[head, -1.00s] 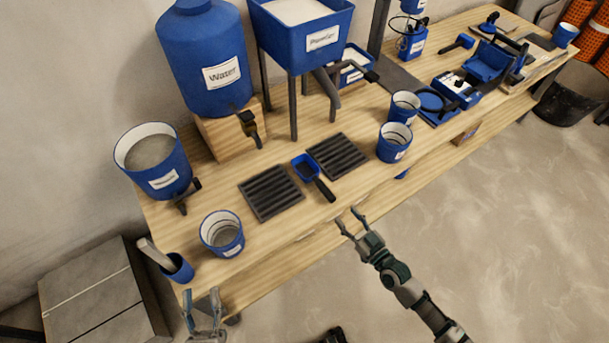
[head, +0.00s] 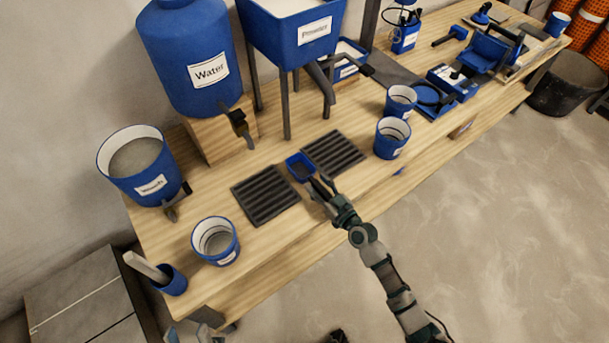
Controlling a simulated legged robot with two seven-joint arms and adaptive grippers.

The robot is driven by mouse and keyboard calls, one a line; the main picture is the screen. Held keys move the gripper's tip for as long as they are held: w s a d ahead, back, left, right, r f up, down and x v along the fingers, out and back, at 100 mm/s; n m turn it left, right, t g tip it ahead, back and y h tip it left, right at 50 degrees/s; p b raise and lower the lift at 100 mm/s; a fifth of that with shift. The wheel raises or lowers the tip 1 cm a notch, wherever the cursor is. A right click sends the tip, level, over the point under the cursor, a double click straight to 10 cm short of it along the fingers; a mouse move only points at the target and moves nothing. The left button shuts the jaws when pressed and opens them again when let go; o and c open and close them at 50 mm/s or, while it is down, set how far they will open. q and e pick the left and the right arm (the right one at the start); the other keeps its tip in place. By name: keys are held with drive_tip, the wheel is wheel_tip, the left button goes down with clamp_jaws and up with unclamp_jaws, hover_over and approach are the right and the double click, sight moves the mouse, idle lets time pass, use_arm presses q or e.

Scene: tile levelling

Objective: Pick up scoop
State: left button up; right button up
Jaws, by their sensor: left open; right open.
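The small blue scoop (head: 299,166) lies on the wooden bench between two dark slatted mats, its black handle pointing toward the front edge. My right gripper (head: 318,188) is open at the scoop's handle, with the fingers close around or beside it. The fingers and arm hide most of the handle, and I cannot tell whether they touch it. My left gripper (head: 190,333) is at the bottom left edge of the picture, below the bench front, partly cut off, open and apart from the scoop.
Slatted mats (head: 265,194) flank the scoop. The powder hopper (head: 293,35) and water tank (head: 187,55) stand behind it. A blue bucket (head: 391,138) is to the right and another (head: 215,241) to the left. The bench (head: 275,240) is clear in front.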

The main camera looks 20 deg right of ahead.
drive_tip(key=shift+r, duration=0.1)
clamp_jaws()
drive_tip(key=shift+r, duration=0.15)
